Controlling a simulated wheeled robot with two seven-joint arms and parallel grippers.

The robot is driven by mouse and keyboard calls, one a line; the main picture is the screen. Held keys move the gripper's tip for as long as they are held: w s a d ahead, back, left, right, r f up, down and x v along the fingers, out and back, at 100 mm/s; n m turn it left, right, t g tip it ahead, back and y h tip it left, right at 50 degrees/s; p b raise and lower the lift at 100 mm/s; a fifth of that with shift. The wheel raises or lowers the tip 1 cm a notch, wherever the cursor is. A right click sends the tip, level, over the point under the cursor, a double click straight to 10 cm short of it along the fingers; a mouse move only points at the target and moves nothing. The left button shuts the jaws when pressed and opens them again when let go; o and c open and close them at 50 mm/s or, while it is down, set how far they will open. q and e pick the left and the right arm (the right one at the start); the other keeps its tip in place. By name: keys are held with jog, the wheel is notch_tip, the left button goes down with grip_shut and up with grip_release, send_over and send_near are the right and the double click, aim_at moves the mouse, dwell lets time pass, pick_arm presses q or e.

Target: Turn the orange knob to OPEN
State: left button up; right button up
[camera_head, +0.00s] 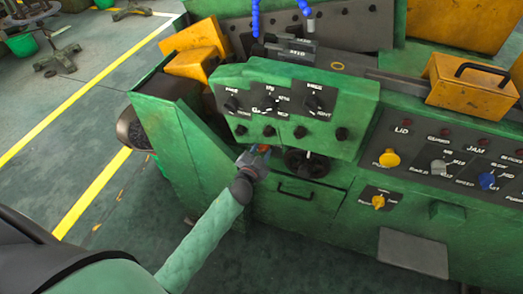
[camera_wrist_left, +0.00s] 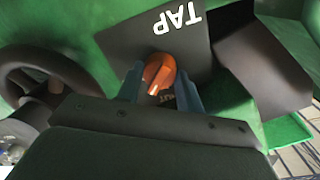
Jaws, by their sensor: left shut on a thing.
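The orange knob (camera_wrist_left: 157,72) sits on a dark plate marked TAP (camera_wrist_left: 180,20) in the left wrist view. A pale mark shows on the knob; lettering beside it is partly hidden. My left gripper (camera_wrist_left: 159,88) has one blue-grey finger on each side of the knob and is shut on it. In the head view the left gripper (camera_head: 258,157) is at the front of the green machine, below its control box, and only a bit of the orange knob (camera_head: 264,148) shows. My right gripper is not in view.
A black handwheel (camera_head: 306,164) is close to the right of the left gripper; it also shows in the wrist view (camera_wrist_left: 40,75). The green control box (camera_head: 355,115) overhangs above. A yellow knob (camera_head: 389,158) and blue knob (camera_head: 488,181) are farther right. Open floor lies left.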

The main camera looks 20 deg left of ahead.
pick_arm(q)
jog(key=shift+m, duration=1.8)
jog(key=shift+m+y, duration=0.3)
jog(key=shift+m, duration=0.1)
jog(key=m, duration=0.2)
jog(key=shift+d+m, duration=0.1)
jog(key=shift+m, duration=0.7)
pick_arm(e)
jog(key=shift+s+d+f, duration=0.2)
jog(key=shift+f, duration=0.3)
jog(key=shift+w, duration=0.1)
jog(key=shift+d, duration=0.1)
pick_arm(q)
jog(key=o, duration=1)
